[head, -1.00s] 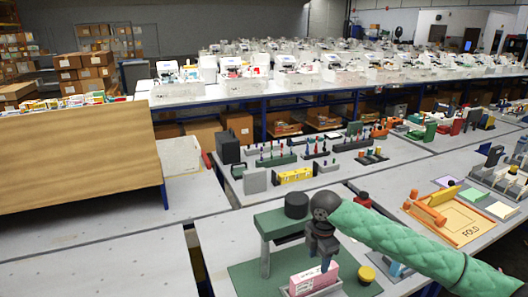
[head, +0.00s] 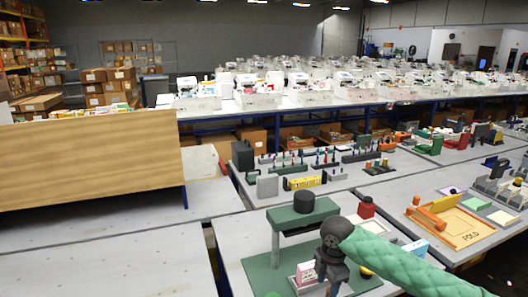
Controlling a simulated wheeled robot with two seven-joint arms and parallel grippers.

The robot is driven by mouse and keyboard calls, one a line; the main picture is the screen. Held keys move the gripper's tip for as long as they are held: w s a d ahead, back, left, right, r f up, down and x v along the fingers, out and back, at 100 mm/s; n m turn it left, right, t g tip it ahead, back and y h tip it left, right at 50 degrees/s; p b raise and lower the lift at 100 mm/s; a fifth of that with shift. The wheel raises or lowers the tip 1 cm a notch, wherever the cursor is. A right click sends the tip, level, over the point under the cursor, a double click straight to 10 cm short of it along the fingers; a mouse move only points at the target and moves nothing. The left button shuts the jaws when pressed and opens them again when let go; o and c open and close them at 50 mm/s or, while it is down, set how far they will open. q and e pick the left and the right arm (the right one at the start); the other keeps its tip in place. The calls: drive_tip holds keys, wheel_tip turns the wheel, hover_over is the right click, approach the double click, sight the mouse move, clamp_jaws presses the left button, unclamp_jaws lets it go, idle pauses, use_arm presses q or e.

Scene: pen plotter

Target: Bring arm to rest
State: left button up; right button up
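My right arm, in a green quilted sleeve, comes in from the lower right of the head view. Its dark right gripper (head: 330,272) points down at the bottom, in front of the green stand (head: 290,228) with a black round knob (head: 304,202) on top. A pink and white box (head: 306,272) sits on the stand's green base, just left of the gripper and partly hidden by it. I cannot make out whether the fingers are open or shut. My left gripper is not in the view.
An orange tray marked FOLD (head: 452,224) lies on the table at the right. A red bottle-like item (head: 366,208) stands behind my arm. A tan board (head: 90,160) stands at the left. Bare grey table (head: 110,262) lies at the lower left. Several fixtures stand on the table behind.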

drive_tip(key=s+a+f+m+t+y, duration=0.1)
drive_tip(key=s+a+f+m+y, duration=0.1)
drive_tip(key=s+a+f+m, duration=0.45)
drive_tip(key=s+a+f+m+t+y, duration=0.1)
drive_tip(key=s+a+f+m, duration=0.15)
drive_tip(key=s, duration=0.65)
drive_tip(key=s+d+f+m+t+h, duration=0.1)
drive_tip(key=s+d+f+m+h, duration=0.15)
drive_tip(key=s+d+m, duration=0.5)
drive_tip(key=s+d+f+m+t+h, duration=0.1)
drive_tip(key=s+d+f+m, duration=0.35)
drive_tip(key=s, duration=0.65)
wheel_tip(320, 180, down, 22)
drive_tip(key=w+a+n+g, duration=0.1)
drive_tip(key=w, duration=0.1)
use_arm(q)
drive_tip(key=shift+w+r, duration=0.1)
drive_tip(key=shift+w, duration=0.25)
use_arm(e)
drive_tip(key=s+f, duration=0.4)
drive_tip(key=f, duration=0.8)
drive_tip(key=s+f+g, duration=0.1)
drive_tip(key=s+f, duration=0.2)
drive_tip(key=f, duration=0.9)
drive_tip(key=shift+s+a+f+y, duration=0.25)
drive_tip(key=shift+s+a+y, duration=0.1)
drive_tip(key=shift+s+a, duration=0.1)
